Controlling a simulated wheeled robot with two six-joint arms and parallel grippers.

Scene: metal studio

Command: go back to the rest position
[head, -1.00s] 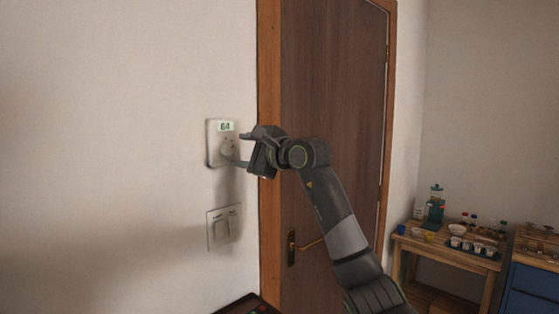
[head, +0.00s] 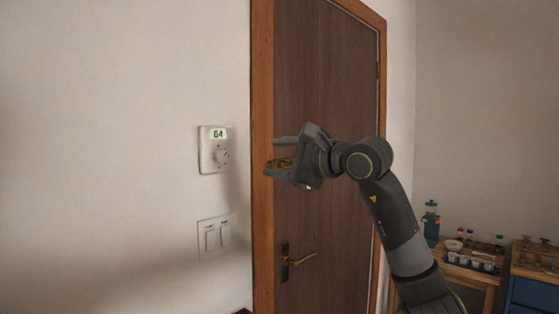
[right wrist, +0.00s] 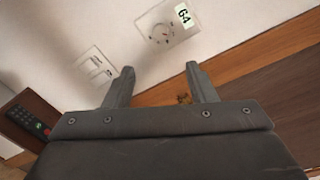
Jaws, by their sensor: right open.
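My right gripper (head: 276,155) is open and empty in front of the door frame, to the right of the wall thermostat and apart from it. Its two fingers also show spread in the right wrist view (right wrist: 160,88). My left gripper is not in view.
A double light switch (head: 214,237) is on the wall below the thermostat. A brown door (head: 325,80) with a brass handle (head: 303,259) stands behind my right arm. A wooden table (head: 468,273) with cups and bottles is at the right. A dark remote (right wrist: 27,120) lies at the left in the right wrist view.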

